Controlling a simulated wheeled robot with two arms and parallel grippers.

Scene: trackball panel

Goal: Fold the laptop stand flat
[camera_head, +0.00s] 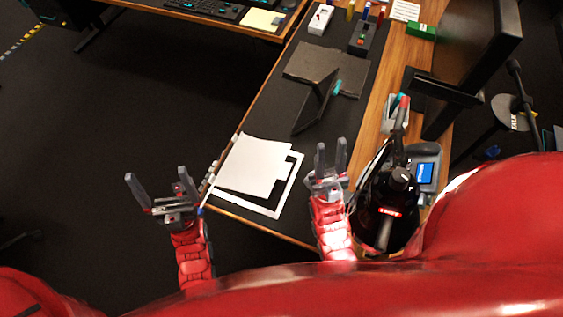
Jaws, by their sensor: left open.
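The laptop stand (327,68) is dark grey and stands on the black desk mat, in the upper middle of the head view. Its broad top plate is tilted, and a narrower leg plate (314,107) slants down from it toward the front. A small teal part (337,88) shows at its right side. My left gripper (157,175) is open and empty, left of the desk edge and well away from the stand. My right gripper (331,146) has its fingers apart with nothing between them, over the mat in front of the stand, with a gap between them.
White paper sheets (252,166) lie on the mat between my grippers. At right stand a black bottle-like object (387,207), a device with a blue screen (426,173) and a monitor (475,62). Small boxes, including a white one (320,19), stand behind the stand.

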